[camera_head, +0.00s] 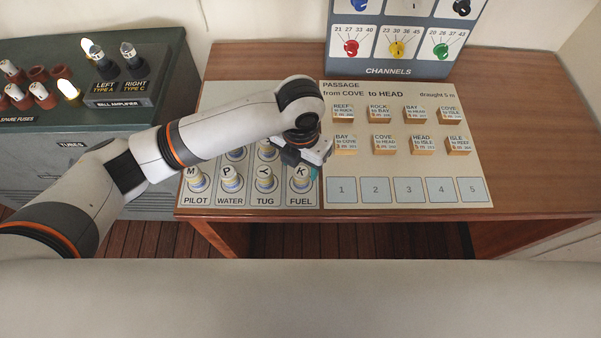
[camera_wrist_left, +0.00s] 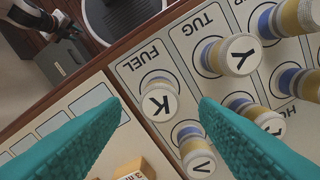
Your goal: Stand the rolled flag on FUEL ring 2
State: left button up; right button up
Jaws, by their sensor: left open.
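Rolled flags stand as short cream, blue and yellow cylinders with letters on top. Flag K (camera_head: 300,178) stands nearest the FUEL label; it also shows in the left wrist view (camera_wrist_left: 159,103). Flag V (camera_wrist_left: 195,160) stands behind K, partly cut off by a finger. My left gripper (camera_head: 309,160) is open over the FUEL column. In the left wrist view its teal fingers (camera_wrist_left: 160,102) appear on either side of K, with no visible contact. The FUEL rings farther back are hidden by my arm in the head view.
Flags M (camera_head: 192,178), P (camera_head: 229,178) and Y (camera_head: 265,178) stand in neighbouring columns. The passage board (camera_head: 480,165) with several small blocks lies to the right. The channels panel (camera_head: 405,40) rises behind. The wooden desk (camera_head: 540,130) is clear at the right.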

aim_at(301, 173)
pick_arm(q)
notch_tip(301, 173, up, 6)
jog(key=shift+f+b, duration=0.1)
jog(key=shift+b, duration=0.3)
dwell(0.3)
